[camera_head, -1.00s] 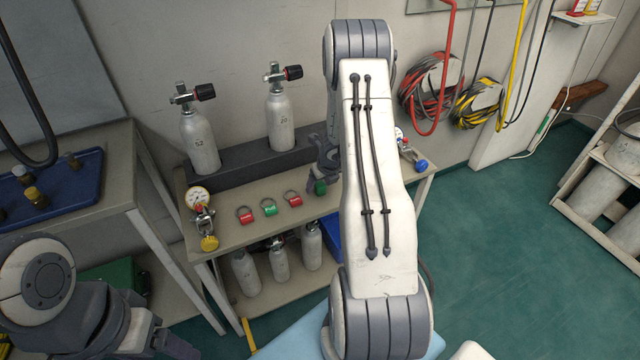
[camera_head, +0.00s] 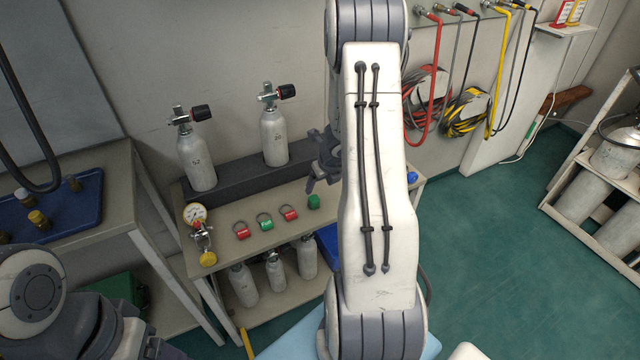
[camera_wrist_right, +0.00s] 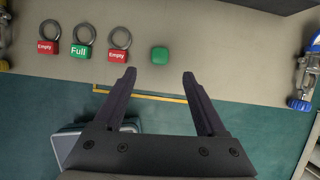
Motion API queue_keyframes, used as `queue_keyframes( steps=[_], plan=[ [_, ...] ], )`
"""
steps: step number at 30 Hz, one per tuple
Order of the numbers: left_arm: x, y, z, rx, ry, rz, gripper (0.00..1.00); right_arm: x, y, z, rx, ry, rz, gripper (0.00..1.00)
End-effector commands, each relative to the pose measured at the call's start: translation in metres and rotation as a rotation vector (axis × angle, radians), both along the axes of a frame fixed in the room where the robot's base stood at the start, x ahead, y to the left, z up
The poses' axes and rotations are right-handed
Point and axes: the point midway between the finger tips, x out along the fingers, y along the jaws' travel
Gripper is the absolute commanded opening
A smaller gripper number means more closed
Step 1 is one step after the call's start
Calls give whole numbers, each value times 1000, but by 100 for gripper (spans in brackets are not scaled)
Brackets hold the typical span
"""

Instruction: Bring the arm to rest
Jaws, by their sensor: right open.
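My right arm (camera_head: 375,190) rises through the middle of the head view and hides part of the bench. My right gripper (camera_head: 318,180) shows just left of that arm, above the bench and the green block (camera_head: 314,202). In the right wrist view the right gripper (camera_wrist_right: 158,78) is open, with nothing between its fingers. The green block (camera_wrist_right: 160,55) lies on the bench beyond the fingertips, apart from them. My left arm shows at the lower left of the head view; its gripper jaws are not clearly visible.
The bench (camera_head: 225,268) carries two tagged red rings, a green "Full" tag (camera_head: 266,224), a gauge with yellow knob (camera_head: 197,214) and two upright cylinders (camera_head: 275,137) in a dark rack. Small cylinders stand on its lower shelf. A blue tray (camera_head: 75,207) is left. Hoses hang right.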

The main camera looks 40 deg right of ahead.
Motion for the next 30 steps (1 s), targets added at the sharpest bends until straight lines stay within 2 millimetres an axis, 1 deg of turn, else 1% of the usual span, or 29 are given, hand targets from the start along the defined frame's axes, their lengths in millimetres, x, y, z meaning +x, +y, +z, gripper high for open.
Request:
queue_keyframes(
  steps=[13, 15, 17, 20, 21, 23, 24, 26, 27, 29, 30],
  plan=[
    [0, 0, 0, 0, 0, 0, 75, 1, 1, 1, -2, -1, 6, 74],
    [0, 0, 2, 0, 0, 0, 75, 5, 8, 6, -9, -5, 47, 74],
    [0, 0, 4, 0, 0, 0, 75, 12, 23, 16, -21, -12, 128, 74],
    [0, 0, 10, 0, 0, 0, 75, 28, 68, 43, -63, -32, 374, 74],
    [0, 0, 14, 0, 0, 0, 75, 34, 93, 56, -87, -43, 508, 74],
    [0, 0, 18, 0, 0, 0, 75, 38, 134, 78, -126, -62, 730, 74],
    [0, 0, 22, 0, 0, 0, 75, 38, 162, 91, -155, -76, 885, 74],
    [0, 0, 26, 0, 0, 0, 75, 32, 204, 111, -199, -97, 1119, 74],
    [0, 0, 30, 0, 0, 0, 75, 25, 231, 124, -230, -112, 1278, 74],
    [0, 0, 35, 0, 0, 0, 75, 9, 271, 143, -277, -138, 1524, 74],
    [0, 0, 38, 0, 0, 0, 75, -5, 296, 155, -313, -156, 1694, 74]
  ],
)
